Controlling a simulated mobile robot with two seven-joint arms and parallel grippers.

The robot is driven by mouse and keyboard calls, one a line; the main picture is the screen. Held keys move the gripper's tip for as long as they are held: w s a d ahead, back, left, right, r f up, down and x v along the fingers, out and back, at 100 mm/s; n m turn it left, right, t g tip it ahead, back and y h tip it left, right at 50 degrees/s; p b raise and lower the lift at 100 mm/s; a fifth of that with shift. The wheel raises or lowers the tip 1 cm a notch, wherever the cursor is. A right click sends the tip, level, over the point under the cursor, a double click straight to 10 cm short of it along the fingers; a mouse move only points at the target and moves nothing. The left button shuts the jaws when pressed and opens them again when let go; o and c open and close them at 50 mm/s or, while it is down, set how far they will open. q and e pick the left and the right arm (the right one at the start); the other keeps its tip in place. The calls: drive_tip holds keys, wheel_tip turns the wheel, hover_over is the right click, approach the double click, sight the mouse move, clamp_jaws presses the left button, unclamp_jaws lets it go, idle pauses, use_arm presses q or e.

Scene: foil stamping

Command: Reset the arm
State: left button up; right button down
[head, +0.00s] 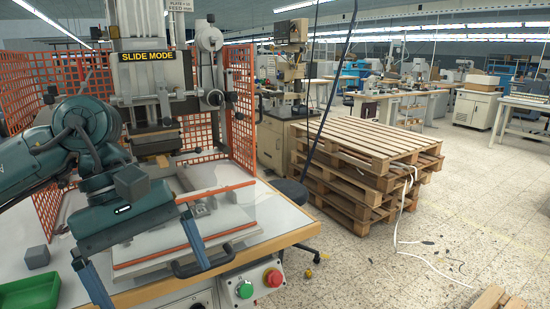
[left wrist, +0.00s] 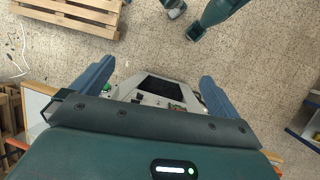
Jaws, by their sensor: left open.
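My left arm comes in from the left in the head view. Its gripper (head: 155,287) is tilted down over the front left of the stamping press table, with its two blue fingers spread apart. In the left wrist view the gripper (left wrist: 156,70) shows the same fingers wide apart, with nothing held between them. The stamping press (head: 152,70), marked SLIDE MODE, stands behind the gripper. Its flat bed with orange strips (head: 220,233) is partly hidden by my arm.
A green tray (head: 28,292) and a small grey block (head: 37,257) are on the table at the left. Orange mesh guards (head: 243,110) flank the press. Green and red buttons (head: 259,284) are at the front. Stacked pallets (head: 365,160) stand right, with open floor beyond.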

use_arm(q)
drive_tip(key=s+d+r+n+g+h+p, duration=0.1)
drive_tip(key=s+d+n+g+h, duration=0.2)
drive_tip(key=d+n+h, duration=1.25)
drive_tip(key=w+a+f+n+t+y, duration=0.15)
drive_tip(key=w+f+n+t, duration=0.25)
drive_tip(key=n+t, duration=0.75)
drive_tip(key=w+a+f+n+t, duration=0.4)
drive_tip(key=n+t, duration=0.5)
drive_tip(key=n, duration=0.6)
drive_tip(key=a+f+n+t+y, duration=0.2)
drive_tip(key=a+f+n+y, duration=0.1)
drive_tip(key=f+n+y, duration=0.75)
drive_tip(key=s+a+f+n+g+y, duration=0.2)
drive_tip(key=s+f+n, duration=0.3)
drive_tip(key=f, duration=0.4)
drive_tip(key=s+a+f+n+g+y+p, duration=0.1)
drive_tip(key=s+a+f+n+g+y, duration=0.1)
drive_tip(key=s+a+f+n+g, duration=0.2)
drive_tip(key=s+f, duration=0.3)
drive_tip(key=f, duration=0.3)
drive_tip(key=shift+a+n+g, duration=0.2)
drive_tip(key=shift+n+g, duration=0.15)
